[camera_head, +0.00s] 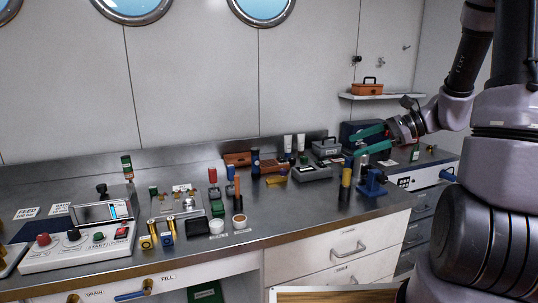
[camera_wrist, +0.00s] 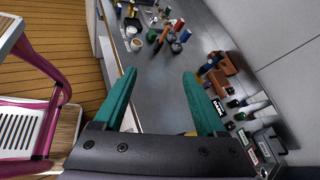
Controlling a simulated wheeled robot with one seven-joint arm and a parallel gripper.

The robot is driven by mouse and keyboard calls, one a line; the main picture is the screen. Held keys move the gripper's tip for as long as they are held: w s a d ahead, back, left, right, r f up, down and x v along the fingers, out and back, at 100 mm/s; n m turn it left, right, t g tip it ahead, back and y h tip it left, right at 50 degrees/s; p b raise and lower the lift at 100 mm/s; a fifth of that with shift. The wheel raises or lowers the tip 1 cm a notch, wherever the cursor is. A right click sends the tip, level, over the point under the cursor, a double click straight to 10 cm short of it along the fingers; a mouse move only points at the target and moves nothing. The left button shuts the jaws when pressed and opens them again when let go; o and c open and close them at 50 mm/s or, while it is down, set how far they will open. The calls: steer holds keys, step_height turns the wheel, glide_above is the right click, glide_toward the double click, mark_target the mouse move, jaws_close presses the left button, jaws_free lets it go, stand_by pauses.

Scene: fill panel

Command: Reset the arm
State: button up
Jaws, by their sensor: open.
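My gripper (camera_head: 357,143) is at the right end of the arm's reach over the steel counter (camera_head: 290,214), with its two green fingers spread and pointing left. In the wrist view my gripper (camera_wrist: 160,73) is open, with nothing between the fingers, and bare counter shows in the gap. It hangs above the counter's right part, near a blue stand (camera_head: 371,184) and a yellow-and-dark cylinder (camera_head: 346,178). My arm comes in from the right side of the head view. Whether a finger touches anything behind it is hard to tell.
A control panel (camera_head: 80,247) with buttons stands at the left front. Several bottles, small dishes and tools crowd the counter's middle. A grey toolbox (camera_head: 326,149) and a dark blue box (camera_head: 350,132) stand near the gripper. A wall shelf (camera_head: 380,97) holds an orange box (camera_head: 367,89).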

steer(key=s+r+n+t+h, duration=0.3)
steer(key=s+r+n+h, duration=0.7)
steer(key=s+r+n, duration=0.2)
steer(key=s+r, duration=0.2)
steer(key=s, duration=0.1)
steer(key=shift+s+a+n+t, duration=0.25)
steer(key=shift+a+n+t, duration=0.05)
steer(key=shift+n, duration=0.1)
